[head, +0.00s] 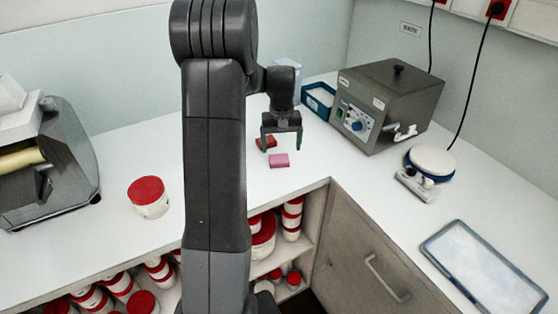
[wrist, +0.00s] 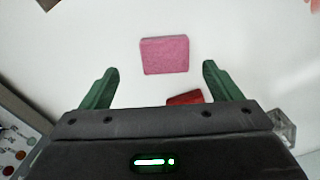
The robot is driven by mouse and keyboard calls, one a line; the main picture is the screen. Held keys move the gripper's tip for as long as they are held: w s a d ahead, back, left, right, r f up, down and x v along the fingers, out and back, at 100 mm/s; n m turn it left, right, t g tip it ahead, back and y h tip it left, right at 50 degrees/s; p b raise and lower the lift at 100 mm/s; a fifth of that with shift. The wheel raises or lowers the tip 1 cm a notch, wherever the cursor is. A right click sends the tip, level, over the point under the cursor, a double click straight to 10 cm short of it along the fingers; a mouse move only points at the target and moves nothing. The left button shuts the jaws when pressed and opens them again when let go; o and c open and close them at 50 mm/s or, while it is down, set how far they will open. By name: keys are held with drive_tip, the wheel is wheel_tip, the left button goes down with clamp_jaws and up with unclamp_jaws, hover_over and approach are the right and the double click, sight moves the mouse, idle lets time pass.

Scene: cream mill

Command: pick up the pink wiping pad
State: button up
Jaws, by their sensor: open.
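The pink wiping pad (head: 279,160) lies flat on the white worktop near its inner corner. In the wrist view the pink pad (wrist: 165,55) is a rectangle just beyond my fingertips, roughly centred between them. My gripper (head: 282,145) points down above the worktop, its green fingers apart and nothing between them. It also shows in the wrist view (wrist: 158,82). A red pad (head: 265,142) lies just behind the pink one; in the wrist view this red pad (wrist: 185,98) is partly hidden by my gripper body.
A grey water bath (head: 405,95) and a blue-rimmed tray (head: 318,103) stand to the right. A round balance-like device (head: 432,162) and a flat framed tray (head: 484,270) are farther right.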

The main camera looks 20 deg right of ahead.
sight(279, 158)
drive_tip(key=f, duration=0.3)
drive_tip(key=f+p, duration=0.1)
drive_tip(key=shift+w+a+f, duration=0.2)
drive_tip(key=shift+a+f, duration=0.1)
drive_tip(key=shift+f, duration=0.1)
drive_tip(key=c, duration=1.2)
drive_tip(key=shift+o, duration=0.2)
wheel_tip(279, 158, up, 10)
drive_tip(key=b, duration=0.1)
